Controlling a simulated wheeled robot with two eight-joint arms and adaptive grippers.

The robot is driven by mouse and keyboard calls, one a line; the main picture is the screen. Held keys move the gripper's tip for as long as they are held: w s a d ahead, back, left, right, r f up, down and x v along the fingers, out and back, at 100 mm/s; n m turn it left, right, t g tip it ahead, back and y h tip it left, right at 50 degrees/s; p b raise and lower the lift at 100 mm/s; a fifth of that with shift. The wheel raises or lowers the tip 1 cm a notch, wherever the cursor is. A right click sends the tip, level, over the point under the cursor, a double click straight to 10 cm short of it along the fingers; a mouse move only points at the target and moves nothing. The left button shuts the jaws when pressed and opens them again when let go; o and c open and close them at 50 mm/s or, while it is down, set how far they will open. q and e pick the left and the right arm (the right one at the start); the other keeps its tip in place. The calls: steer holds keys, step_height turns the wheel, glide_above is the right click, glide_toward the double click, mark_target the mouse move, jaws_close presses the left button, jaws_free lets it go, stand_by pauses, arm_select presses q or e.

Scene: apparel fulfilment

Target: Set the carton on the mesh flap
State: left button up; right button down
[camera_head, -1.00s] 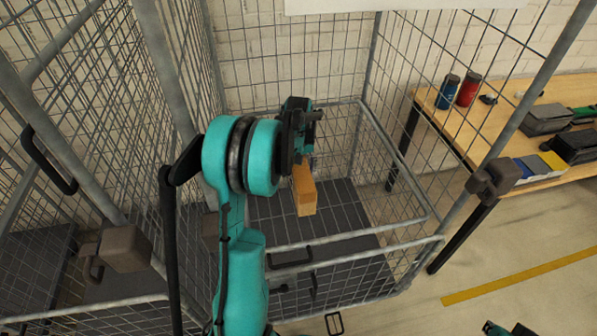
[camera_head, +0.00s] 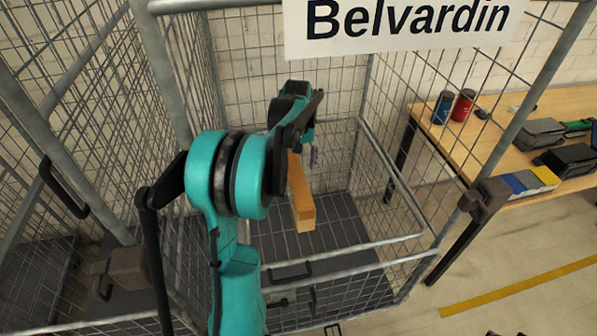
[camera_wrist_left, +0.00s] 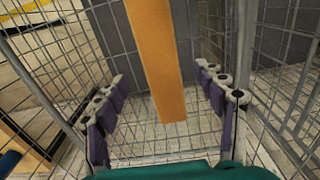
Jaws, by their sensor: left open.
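The carton (camera_head: 301,195) is a long, narrow orange-brown box. In the head view it lies just below and beside my left gripper (camera_head: 306,130), inside the wire cage. In the left wrist view the carton (camera_wrist_left: 158,60) runs between the fingers of my left gripper (camera_wrist_left: 162,98), with a gap on each side. The gripper is open. The grey-framed mesh flap seems to be the low front panel (camera_head: 350,290) of the cage. I cannot tell what the carton rests on. My right gripper does not show.
The cage has tall mesh walls and a dark floor (camera_head: 345,220). A "Belvardin" sign (camera_head: 400,25) hangs across the top. A wooden table (camera_head: 480,145) at right holds a blue can (camera_head: 443,107), a red can (camera_head: 464,105) and dark pouches. Open floor lies at lower right.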

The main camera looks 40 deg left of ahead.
arm_select(q)
steer(key=shift+d+r, duration=0.2)
steer(key=shift+r, duration=0.2)
steer(key=s+d+r+m+t, duration=0.25)
steer(key=s+d, duration=0.25)
steer(key=d, duration=0.5)
steer(key=s+d+r+m+t, duration=0.25)
steer(key=s+d+m, duration=0.2)
steer(key=d, duration=0.45)
steer(key=s+d+f+m+t, duration=0.2)
steer(key=s+d+m, duration=0.1)
steer(key=s+d, duration=0.3)
steer(key=shift+s+d+f, duration=0.15)
steer(key=shift+s+d, duration=0.25)
steer(key=shift+d, duration=0.1)
